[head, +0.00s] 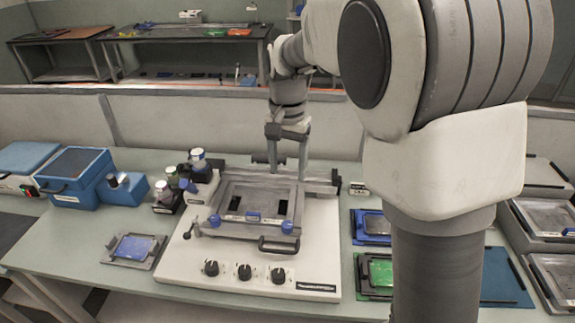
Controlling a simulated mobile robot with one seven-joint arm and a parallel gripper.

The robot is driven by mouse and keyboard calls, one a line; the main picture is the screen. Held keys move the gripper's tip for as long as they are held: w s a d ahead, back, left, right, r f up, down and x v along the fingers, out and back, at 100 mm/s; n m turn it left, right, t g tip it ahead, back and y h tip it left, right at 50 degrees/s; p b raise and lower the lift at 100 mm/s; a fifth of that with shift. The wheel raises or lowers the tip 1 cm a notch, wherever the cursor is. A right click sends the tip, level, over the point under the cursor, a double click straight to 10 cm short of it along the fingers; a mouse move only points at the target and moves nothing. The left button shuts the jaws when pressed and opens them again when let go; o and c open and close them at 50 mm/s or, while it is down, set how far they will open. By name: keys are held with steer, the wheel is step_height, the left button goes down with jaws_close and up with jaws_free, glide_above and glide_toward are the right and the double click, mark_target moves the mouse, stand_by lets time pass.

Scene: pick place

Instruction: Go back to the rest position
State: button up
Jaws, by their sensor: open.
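My gripper (287,168) hangs pointing down over the back part of a white machine (210,262) on the bench. Its two fingers are apart and I see nothing between them. The machine carries a grey frame (230,190) with blue knobs and a black handle at its front. My arm reaches in from the right and hides part of the bench on that side. How high the fingertips are above the frame is hard to tell.
A tray with a blue plate (135,248) lies left of the machine. Bottles (198,160) and a blue box (75,172) stand at the back left. Trays with a blue (374,224) and a green board (380,272) lie right. A low partition (170,128) runs behind.

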stand_by(0.3)
steer(key=s+d+r+n+t, duration=0.2)
steer(key=s+d+r, duration=0.4)
steer(key=s, duration=0.4)
steer(key=s+d+n+t, duration=0.3)
steer(key=s, duration=0.9)
steer(key=shift+s+r+t, duration=0.15)
steer(key=shift+s+t, duration=0.15)
steer(key=shift+d, duration=0.15)
